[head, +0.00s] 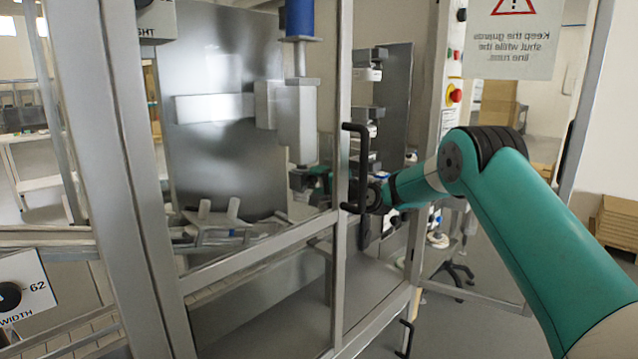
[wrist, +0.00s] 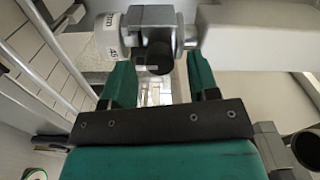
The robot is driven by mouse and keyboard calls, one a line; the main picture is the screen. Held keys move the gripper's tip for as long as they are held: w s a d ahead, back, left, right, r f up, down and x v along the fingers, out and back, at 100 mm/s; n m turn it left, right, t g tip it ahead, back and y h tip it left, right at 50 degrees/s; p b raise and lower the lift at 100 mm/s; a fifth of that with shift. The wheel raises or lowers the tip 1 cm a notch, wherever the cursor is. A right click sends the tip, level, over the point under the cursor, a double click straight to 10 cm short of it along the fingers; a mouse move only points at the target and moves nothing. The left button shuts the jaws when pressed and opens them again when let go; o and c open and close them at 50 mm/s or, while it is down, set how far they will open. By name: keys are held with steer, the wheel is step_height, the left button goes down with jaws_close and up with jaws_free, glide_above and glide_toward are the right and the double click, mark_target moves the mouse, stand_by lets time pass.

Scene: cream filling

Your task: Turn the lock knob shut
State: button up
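In the wrist view a small dark round knob (wrist: 154,58) sits under a grey metal block (wrist: 150,18), beside a pale cylinder with printed marks (wrist: 107,36). I take the dark knob to be the lock knob. My gripper (wrist: 160,78) is open, with one teal finger on each side of the knob's line and clear gaps between. Whether the fingertips reach level with the knob is hard to tell. In the head view my gripper (head: 315,181) is inside the machine at the foot of the grey filling head (head: 297,125), partly hidden by the frame.
A metal guard post and black handle (head: 354,168) stand close to my wrist. A blue-topped cylinder (head: 299,20) rises above the filling head. A control post with a red button (head: 456,95) is behind my arm.

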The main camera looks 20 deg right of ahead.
steer(key=b+v, duration=0.2)
steer(key=v, duration=0.5)
steer(key=shift+s, duration=0.25)
steer(key=shift+d, duration=0.1)
steer(key=shift+b, duration=0.3)
